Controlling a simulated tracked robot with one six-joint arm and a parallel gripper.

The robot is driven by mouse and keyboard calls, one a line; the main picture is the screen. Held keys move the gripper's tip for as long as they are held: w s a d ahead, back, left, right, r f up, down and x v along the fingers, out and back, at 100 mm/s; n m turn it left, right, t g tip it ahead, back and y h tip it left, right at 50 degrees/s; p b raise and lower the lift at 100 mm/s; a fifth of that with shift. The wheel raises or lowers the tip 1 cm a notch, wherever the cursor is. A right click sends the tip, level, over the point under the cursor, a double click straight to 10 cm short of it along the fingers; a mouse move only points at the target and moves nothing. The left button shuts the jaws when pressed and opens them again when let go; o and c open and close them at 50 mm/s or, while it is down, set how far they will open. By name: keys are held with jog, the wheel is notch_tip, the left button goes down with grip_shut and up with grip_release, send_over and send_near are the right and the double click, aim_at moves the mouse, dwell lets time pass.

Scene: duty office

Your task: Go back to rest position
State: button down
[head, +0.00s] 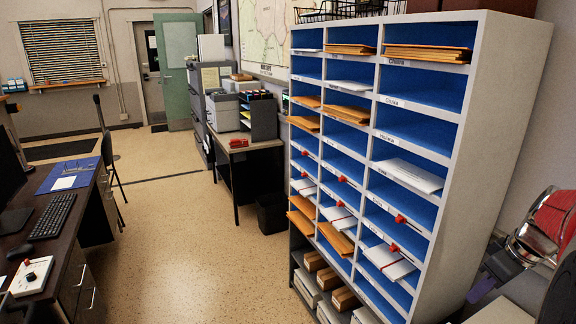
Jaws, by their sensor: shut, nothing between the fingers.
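The task names no object. The nearest large thing is a grey pigeonhole cabinet (478,165) with blue-lined slots, standing upright right of the middle. Orange envelopes (428,53) and white papers (408,174) lie in several slots. Small red tabs show on some shelf edges.
A dark desk (72,231) with a keyboard (42,226) and blue mat stands at left. A side table (246,149) with a printer and a black bin (271,213) stand beyond the cabinet. The speckled floor (185,230) between is clear, back to a green door (176,70).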

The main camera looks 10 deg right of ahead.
jog(key=s+a+r+m, duration=0.1)
jog(key=s+a, duration=0.1)
jog(key=a, duration=0.9)
jog(key=s+a+m+t, duration=0.1)
jog(key=s+a, duration=0.2)
jog(key=a, duration=0.8)
jog(key=s+a+r+m+t+h, duration=0.1)
jog(key=s+a, duration=0.1)
jog(key=a, duration=0.9)
jog(key=shift+s+a+r, duration=0.15)
jog(key=shift+s+r, duration=0.2)
jog(key=shift+s, duration=0.05)
